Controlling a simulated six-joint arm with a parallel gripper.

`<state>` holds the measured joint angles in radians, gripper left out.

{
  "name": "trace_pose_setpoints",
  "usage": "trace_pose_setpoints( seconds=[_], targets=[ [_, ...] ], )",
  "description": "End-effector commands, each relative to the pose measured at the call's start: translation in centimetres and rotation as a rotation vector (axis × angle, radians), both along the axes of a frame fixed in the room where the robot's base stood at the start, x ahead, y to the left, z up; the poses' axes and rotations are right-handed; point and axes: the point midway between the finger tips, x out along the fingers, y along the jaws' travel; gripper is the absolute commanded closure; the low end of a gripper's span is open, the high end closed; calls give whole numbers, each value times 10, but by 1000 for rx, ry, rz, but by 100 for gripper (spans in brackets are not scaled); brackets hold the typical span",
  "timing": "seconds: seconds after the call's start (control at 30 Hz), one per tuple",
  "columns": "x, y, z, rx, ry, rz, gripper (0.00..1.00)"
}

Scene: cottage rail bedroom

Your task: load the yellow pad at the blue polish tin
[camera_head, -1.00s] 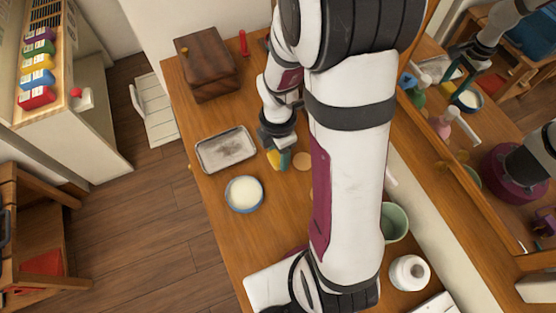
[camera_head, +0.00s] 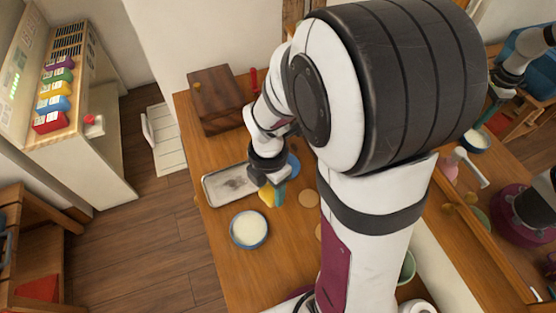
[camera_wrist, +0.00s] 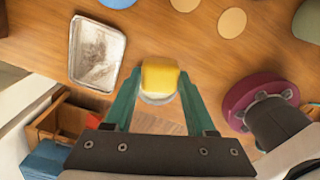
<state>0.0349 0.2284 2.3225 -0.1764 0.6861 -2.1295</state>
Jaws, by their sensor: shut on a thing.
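My gripper (camera_head: 272,197) is shut on the yellow pad (camera_head: 266,196) above the table, beside the tray's lower right corner. In the wrist view the yellow pad (camera_wrist: 159,76) sits between the two teal fingers. The blue polish tin (camera_head: 249,230), open with pale cream polish inside, stands on the table just below and left of the gripper in the head view. The pad looks raised and apart from the tin there. A pale patch shows at the pad's lower edge in the wrist view; I cannot tell whether it is the tin or the pad's underside.
A worn metal tray (camera_head: 229,186) lies beside the tin. A blue round thing (camera_head: 294,166) is partly hidden behind my gripper. Tan discs (camera_head: 309,198) lie to the right. A dark wooden box (camera_head: 215,100) stands at the back. The table's left edge is close to the tin.

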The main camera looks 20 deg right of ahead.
Motion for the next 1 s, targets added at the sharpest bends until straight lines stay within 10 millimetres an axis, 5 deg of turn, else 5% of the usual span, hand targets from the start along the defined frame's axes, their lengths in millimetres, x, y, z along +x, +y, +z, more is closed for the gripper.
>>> trace_pose_setpoints(
  seconds=[0.13,0.3,0.7,1.0],
  targets=[
    [-13,42,-6,0,1,309,89],
    [-25,67,-13,0,2,529,89],
    [-25,68,-61,0,2,539,89],
    [-25,68,-71,-1,0,537,89]
  ],
)
